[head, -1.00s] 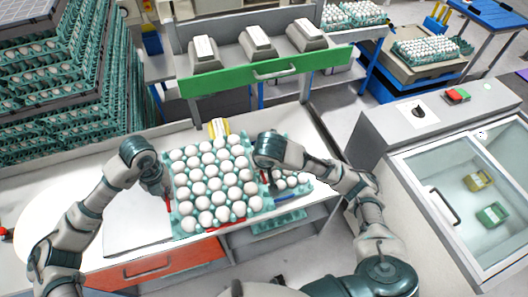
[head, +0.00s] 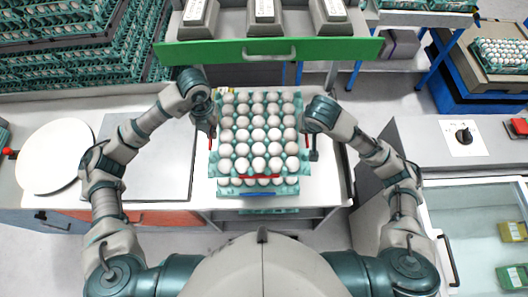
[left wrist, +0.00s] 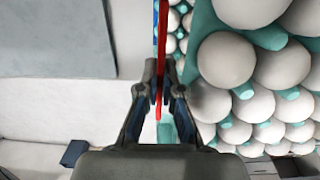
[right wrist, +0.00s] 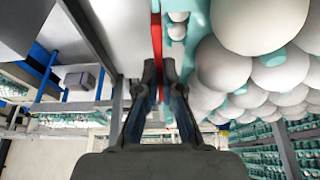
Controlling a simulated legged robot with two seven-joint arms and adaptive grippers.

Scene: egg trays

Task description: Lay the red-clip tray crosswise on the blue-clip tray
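The red-clip tray (head: 223,160), full of white eggs, is above the blue-clip tray (head: 286,189), whose front edge, blue clip and a few eggs show below it. Whether the upper tray touches the lower one or hangs just above it, I cannot tell. My left gripper (head: 211,132) is shut on a red clip at the tray's left side; the clip shows between the fingers in the left wrist view (left wrist: 162,50). My right gripper (head: 311,148) is shut on the red clip at the right side, also seen in the right wrist view (right wrist: 157,45). Most of the blue-clip tray is hidden.
A grey board (head: 150,160) and a white round plate (head: 50,155) lie on the table at the left. A green-fronted shelf (head: 330,49) stands behind. Tall egg stacks (head: 75,65) are at the back left. A glass-topped cabinet (head: 470,220) is at the right.

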